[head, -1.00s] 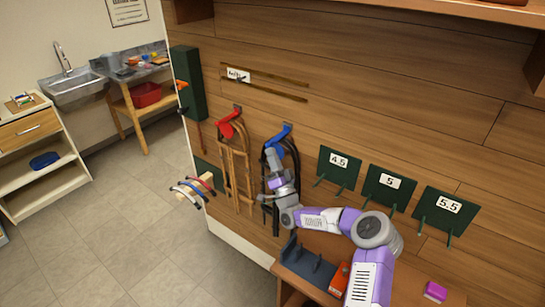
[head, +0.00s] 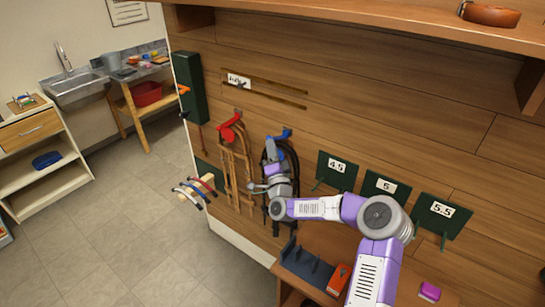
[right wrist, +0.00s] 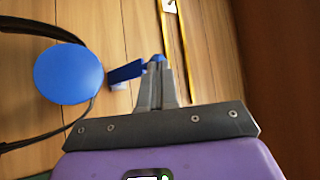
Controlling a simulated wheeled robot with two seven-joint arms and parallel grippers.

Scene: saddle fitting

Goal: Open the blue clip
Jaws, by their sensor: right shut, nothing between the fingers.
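The blue clip (head: 283,134) is fixed to the wooden wall above a dark hanging strap set (head: 293,165). In the right wrist view its round blue disc (right wrist: 68,73) is at the left, and a blue lever-like piece (right wrist: 125,71) is beside the fingertips. My right gripper (head: 277,162) is in front of the strap set, just below the clip, and partly hides it. In the right wrist view its fingers (right wrist: 155,75) are together and empty, with tips close to the blue piece. I cannot tell whether they touch it. My left gripper is not in view.
A red clip (head: 230,125) with brown straps hangs to the left. Green boards (head: 385,187) with numbers stand out from the wall at right. Below are a wooden bench (head: 330,240), a dark pronged rack (head: 305,265) and a pink block (head: 429,291). An overhead shelf (head: 370,20) crosses the top.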

